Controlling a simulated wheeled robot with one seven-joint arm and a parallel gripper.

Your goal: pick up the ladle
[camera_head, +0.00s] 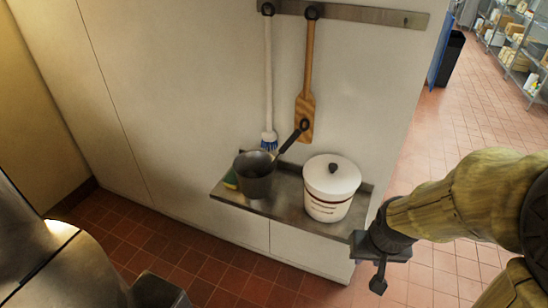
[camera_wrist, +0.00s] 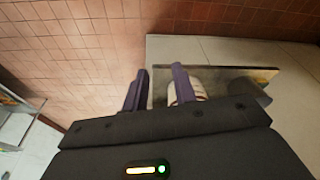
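The ladle (camera_head: 256,177) looks like a deep dark grey cup with a long black handle slanting up to the right to a ringed end. It stands on a narrow metal wall shelf (camera_head: 288,207), left of a white lidded pot (camera_head: 331,187). My gripper (camera_head: 379,283) hangs right of the shelf's right end, apart from the ladle. In the wrist view my gripper's two fingers (camera_wrist: 161,84) are spread with nothing held between them. Part of a pale rounded thing, perhaps the pot, shows behind the right finger.
A green and yellow sponge (camera_head: 231,180) lies left of the ladle. A wooden paddle (camera_head: 306,100) and a white-handled brush (camera_head: 268,90) hang from a wall rail (camera_head: 360,14) behind the shelf. The tiled floor (camera_head: 440,130) on the right is open.

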